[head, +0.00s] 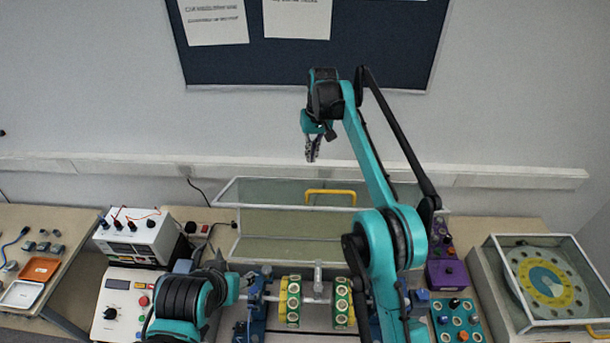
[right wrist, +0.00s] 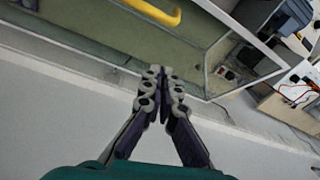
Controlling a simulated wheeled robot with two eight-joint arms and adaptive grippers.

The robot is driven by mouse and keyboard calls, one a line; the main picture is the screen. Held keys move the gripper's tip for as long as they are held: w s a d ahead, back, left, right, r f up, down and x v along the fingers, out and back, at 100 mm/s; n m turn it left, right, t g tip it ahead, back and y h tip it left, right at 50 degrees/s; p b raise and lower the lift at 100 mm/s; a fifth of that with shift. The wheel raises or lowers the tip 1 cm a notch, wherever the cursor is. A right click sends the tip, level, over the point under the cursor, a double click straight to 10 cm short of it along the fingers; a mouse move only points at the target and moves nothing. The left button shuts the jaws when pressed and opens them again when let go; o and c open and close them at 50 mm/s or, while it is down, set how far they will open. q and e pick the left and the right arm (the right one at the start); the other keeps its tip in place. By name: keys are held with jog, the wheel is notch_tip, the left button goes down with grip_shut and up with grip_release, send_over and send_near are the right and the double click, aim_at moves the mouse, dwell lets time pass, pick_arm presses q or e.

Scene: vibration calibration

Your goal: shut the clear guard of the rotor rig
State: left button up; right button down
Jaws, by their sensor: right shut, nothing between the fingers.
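The clear guard (head: 285,192) of the rotor rig stands open at the back of the bench, its framed panels raised behind the rotor. Its yellow handle (head: 330,192) runs along the upper panel and also shows at the top of the right wrist view (right wrist: 152,12). The rotor (head: 292,301) with yellow-green discs lies uncovered on its shaft in front. My right gripper (head: 312,158) is up near the wall, above and behind the guard, apart from the handle. Its fingers (right wrist: 163,80) are together and empty. The left arm shows at the lower left; its gripper fingers are not visible.
A white instrument box (head: 138,240) with cables and a control panel (head: 121,303) stand left of the rig. A purple box (head: 448,274) and a teal tray (head: 458,322) are on the right. A framed dial unit (head: 485,283) stands further right. The wall is close behind the guard.

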jog(key=a+f, duration=0.1)
send_over(304, 194)
jog(key=f, duration=1)
jog(key=shift+w+p, duration=0.2)
jog(key=shift+p, duration=0.1)
jog(key=s, duration=0.2)
jog(key=s+d+r, duration=0.1)
jog(key=shift+s+p, duration=0.35)
jog(key=shift+p, duration=0.05)
jog(key=shift+d, duration=0.1)
jog(key=shift+s, duration=0.1)
